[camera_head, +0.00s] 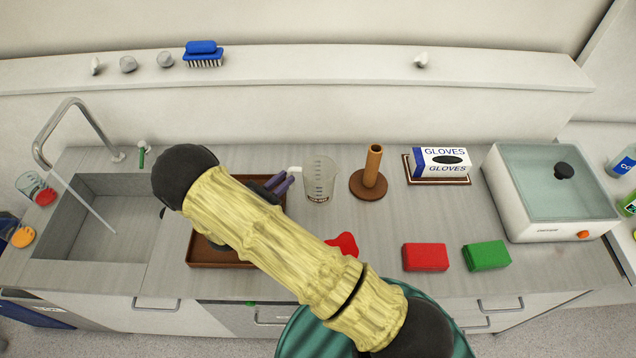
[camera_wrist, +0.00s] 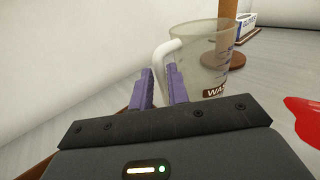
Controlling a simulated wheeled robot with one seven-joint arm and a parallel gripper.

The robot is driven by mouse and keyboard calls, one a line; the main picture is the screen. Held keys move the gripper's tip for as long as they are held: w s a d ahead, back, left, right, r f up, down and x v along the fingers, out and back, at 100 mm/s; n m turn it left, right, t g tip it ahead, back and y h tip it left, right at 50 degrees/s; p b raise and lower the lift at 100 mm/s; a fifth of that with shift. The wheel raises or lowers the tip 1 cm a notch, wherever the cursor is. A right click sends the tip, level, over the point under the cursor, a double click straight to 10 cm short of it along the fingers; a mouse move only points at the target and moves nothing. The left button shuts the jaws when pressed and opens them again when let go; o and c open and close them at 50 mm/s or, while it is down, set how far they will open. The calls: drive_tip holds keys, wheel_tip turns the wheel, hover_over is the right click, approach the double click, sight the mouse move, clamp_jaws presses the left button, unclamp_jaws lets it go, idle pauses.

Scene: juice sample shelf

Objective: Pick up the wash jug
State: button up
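The wash jug (camera_head: 320,180) is a clear measuring jug with dark markings, a dark label near its base and a white handle on its left. It appears upright on the counter and shows large in the wrist view (camera_wrist: 205,62). My gripper (camera_head: 285,182) has two purple fingers and is at the jug's handle side. In the wrist view, the white handle (camera_wrist: 166,50) shows in the narrow gap between the fingertips (camera_wrist: 160,72). I cannot tell whether the fingers touch or pinch it. The handle's lower part is partly hidden by the fingers.
A brown tray (camera_head: 204,257) lies under my arm. Right of the jug stand a brown post holder (camera_head: 372,172) and a glove box (camera_head: 442,162). A red patch (camera_head: 345,243), red block (camera_head: 425,257) and green block (camera_head: 487,256) lie in front. A sink (camera_head: 95,225) is left.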

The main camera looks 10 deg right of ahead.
sight(290, 174)
drive_tip(key=shift+p+x, duration=0.5)
drive_tip(key=shift+x, duration=1.2)
drive_tip(key=shift+f, duration=0.1)
clamp_jaws()
